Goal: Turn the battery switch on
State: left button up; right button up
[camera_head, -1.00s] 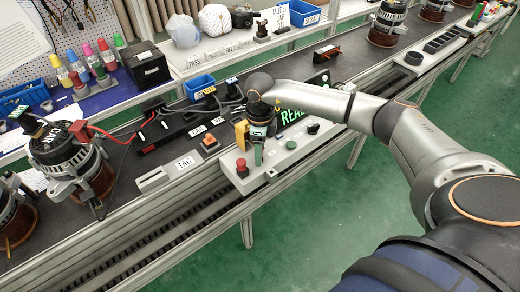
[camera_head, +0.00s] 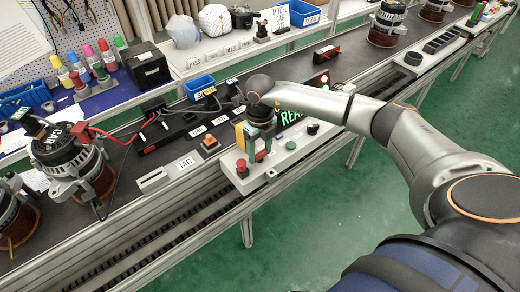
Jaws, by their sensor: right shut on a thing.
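The white control box (camera_head: 275,165) stands at the front edge of the bench, with a red mushroom button (camera_head: 242,169) at its left end. My right gripper (camera_head: 256,155) points down over the box just right of that button. It is shut on a small red part (camera_head: 262,157) that looks like the battery switch; the fingers hide most of it, so its on or off position cannot be read. A green lit display starting "REA" (camera_head: 291,116) is partly covered by my right arm. My left gripper is out of view.
A green button (camera_head: 291,145) and a dark knob (camera_head: 313,128) sit right of the gripper on the box. An orange button block (camera_head: 210,145) and a TAG holder (camera_head: 168,174) stand to the left. An alternator (camera_head: 70,160) with a red clamp is further left.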

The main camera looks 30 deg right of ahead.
aim_at(260, 153)
jog(key=shift+w+r+m, duration=0.1)
jog(key=shift+m, duration=0.2)
jog(key=o, duration=1.1)
notch_tip(260, 153, up, 12)
jog(key=shift+r+b, duration=0.25)
jog(key=shift+b, duration=0.1)
